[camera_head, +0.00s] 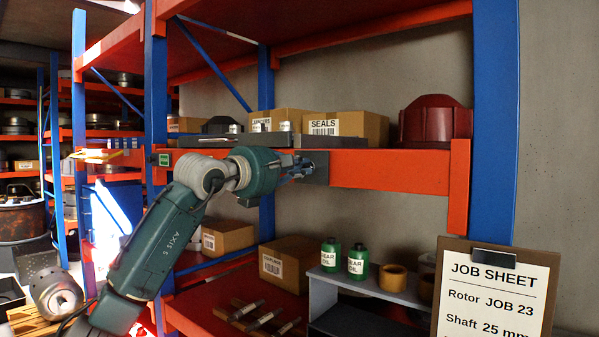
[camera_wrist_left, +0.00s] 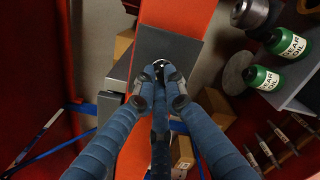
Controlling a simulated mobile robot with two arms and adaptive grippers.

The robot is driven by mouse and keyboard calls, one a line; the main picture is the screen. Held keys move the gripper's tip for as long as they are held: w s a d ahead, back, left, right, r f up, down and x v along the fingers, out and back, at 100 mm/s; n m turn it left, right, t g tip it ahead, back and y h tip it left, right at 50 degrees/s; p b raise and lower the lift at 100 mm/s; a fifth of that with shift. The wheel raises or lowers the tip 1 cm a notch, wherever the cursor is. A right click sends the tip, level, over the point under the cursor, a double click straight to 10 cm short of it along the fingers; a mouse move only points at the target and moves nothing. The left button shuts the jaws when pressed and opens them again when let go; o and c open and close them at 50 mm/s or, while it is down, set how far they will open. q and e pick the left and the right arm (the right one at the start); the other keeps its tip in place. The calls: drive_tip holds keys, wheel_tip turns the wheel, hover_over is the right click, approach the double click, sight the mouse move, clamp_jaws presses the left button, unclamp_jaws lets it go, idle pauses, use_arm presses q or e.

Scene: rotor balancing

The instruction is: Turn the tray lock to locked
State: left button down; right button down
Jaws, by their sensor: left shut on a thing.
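My left gripper (camera_head: 300,170) is at the front edge of the orange shelf, its fingers against a dark grey plate (camera_head: 319,166). In the left wrist view the gripper (camera_wrist_left: 158,82) is shut on the tray lock (camera_wrist_left: 157,66), a small dark and metallic part in front of the grey plate (camera_wrist_left: 168,45). The fingers hide most of the lock, so I cannot tell which way it is turned. A flat grey tray (camera_head: 262,139) lies on the shelf above the gripper, partly hidden by my arm. My right gripper is not in view.
The orange shelf (camera_head: 390,170) carries cardboard boxes, one marked SEALS (camera_head: 350,126), and a dark red housing (camera_head: 434,120). A blue upright (camera_head: 494,120) stands to the right. Below are green GEAR OIL bottles (camera_head: 358,262) and a job sheet (camera_head: 492,296).

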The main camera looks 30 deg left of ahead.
use_arm(q)
drive_tip(key=shift+f+n+b, duration=0.15)
drive_tip(key=shift+n+b, duration=0.55)
drive_tip(key=shift+n, duration=3.6)
drive_tip(key=c, duration=1.8)
unclamp_jaws()
drive_tip(key=s, duration=0.8)
drive_tip(key=s+a, duration=0.1)
drive_tip(key=s, duration=0.3)
